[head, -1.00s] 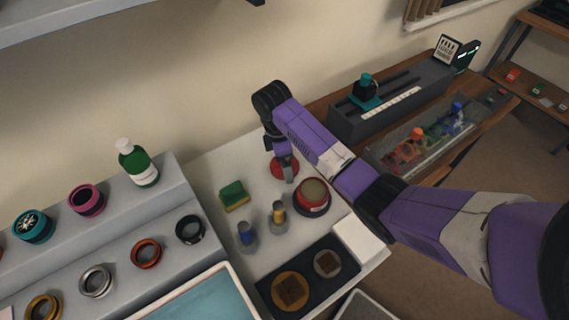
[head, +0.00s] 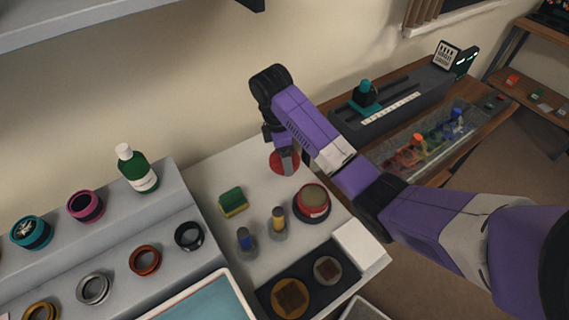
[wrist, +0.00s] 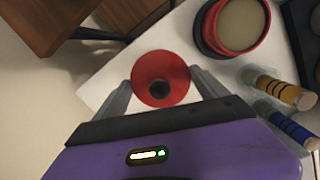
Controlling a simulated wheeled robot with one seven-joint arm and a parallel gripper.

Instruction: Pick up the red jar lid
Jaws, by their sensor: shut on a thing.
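The red jar lid (wrist: 160,78) is a round red disc with a dark knob at its middle in the wrist view. My gripper (wrist: 162,88) is shut on it, with one finger at each side of its rim. In the head view the lid (head: 281,160) shows partly behind my gripper (head: 287,170), over the back part of the white table. It appears to be held a little above the surface. The red jar (head: 312,200) with a tan top stands apart from it, nearer the front.
A green and yellow sponge (head: 233,201), a blue-banded vial (head: 245,240) and a yellow-banded vial (head: 278,218) stand left of the jar. A black tray (head: 262,296) with two round brown pieces lies in front. A grey stepped rack (head: 190,205) stands at left.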

